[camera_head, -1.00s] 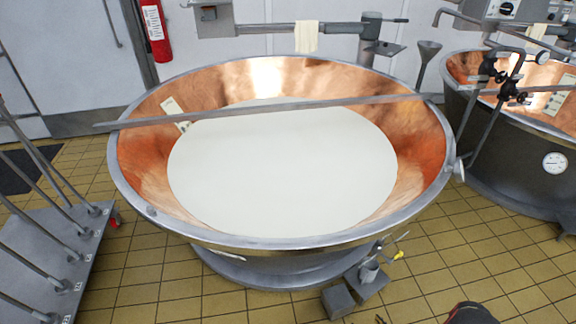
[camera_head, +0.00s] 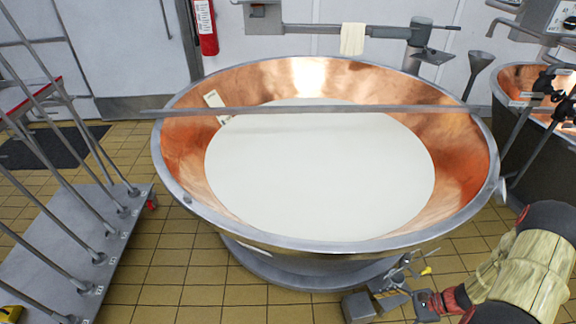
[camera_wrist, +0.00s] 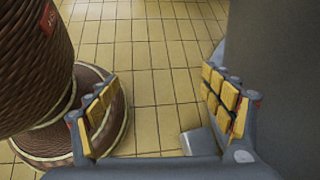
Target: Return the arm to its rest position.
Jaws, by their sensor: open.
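My gripper (camera_head: 424,304) shows at the lower right of the head view, low in front of the vat's foot, at the end of my arm. In the wrist view my gripper (camera_wrist: 160,104) is open, its two yellow-padded fingers wide apart. Nothing is between the fingers but tiled floor seen beyond them. The gripper is empty.
A copper vat (camera_head: 462,150) of white liquid, with a bar across its rim, fills the middle. A rack with metal rods (camera_head: 70,235) is at left. Tiled floor (camera_head: 185,270) is clear between rack and vat.

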